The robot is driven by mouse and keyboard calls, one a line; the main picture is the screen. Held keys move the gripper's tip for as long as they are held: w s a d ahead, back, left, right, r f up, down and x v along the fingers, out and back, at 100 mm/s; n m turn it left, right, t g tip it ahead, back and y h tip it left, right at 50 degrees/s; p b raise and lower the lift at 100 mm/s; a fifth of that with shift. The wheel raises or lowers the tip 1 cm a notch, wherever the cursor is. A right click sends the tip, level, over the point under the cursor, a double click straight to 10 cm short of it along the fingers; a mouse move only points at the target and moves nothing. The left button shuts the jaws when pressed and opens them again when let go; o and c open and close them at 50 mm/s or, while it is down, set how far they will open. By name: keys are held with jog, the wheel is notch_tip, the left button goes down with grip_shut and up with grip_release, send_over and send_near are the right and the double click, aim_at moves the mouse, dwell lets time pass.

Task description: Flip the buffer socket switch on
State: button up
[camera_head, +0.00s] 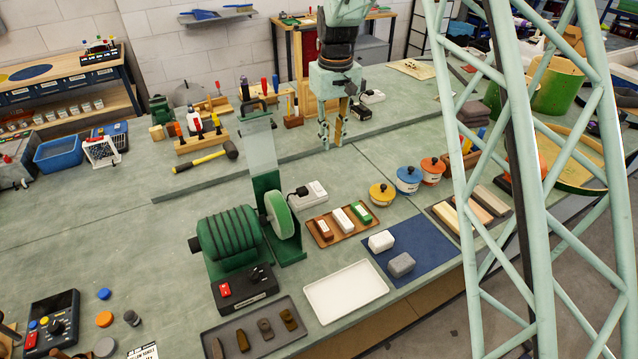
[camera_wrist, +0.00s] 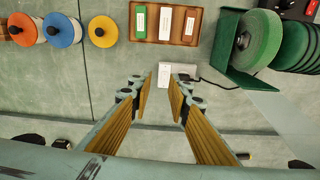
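The white socket (camera_head: 308,195) lies on the bench just behind the buffer (camera_head: 232,240), with a black plug (camera_head: 298,193) in it. In the wrist view the socket (camera_wrist: 178,69) lies beyond my fingertips, about in line with the gap between them. Its switch is too small to make out, so I cannot tell its position. The buffer's wheel (camera_wrist: 247,42) shows at the upper right there. My gripper (camera_head: 333,138) is open and empty. In the head view it hangs above the bench, behind the socket and apart from it.
A clear upright shield (camera_head: 260,140) stands left of my gripper. A brown tray (camera_head: 318,238) with three coloured bars is in front of the socket. Lidded pots (camera_head: 408,179) stand to the right. A dark box with a red switch (camera_head: 225,290) stands before the buffer.

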jog(key=p, duration=0.1)
send_over(319, 189)
notch_tip(319, 189, down, 9)
jog(key=shift+n, duration=0.4)
jog(key=shift+f+p, duration=0.35)
jog(key=shift+f, duration=6.45)
jog(key=shift+c, duration=0.7)
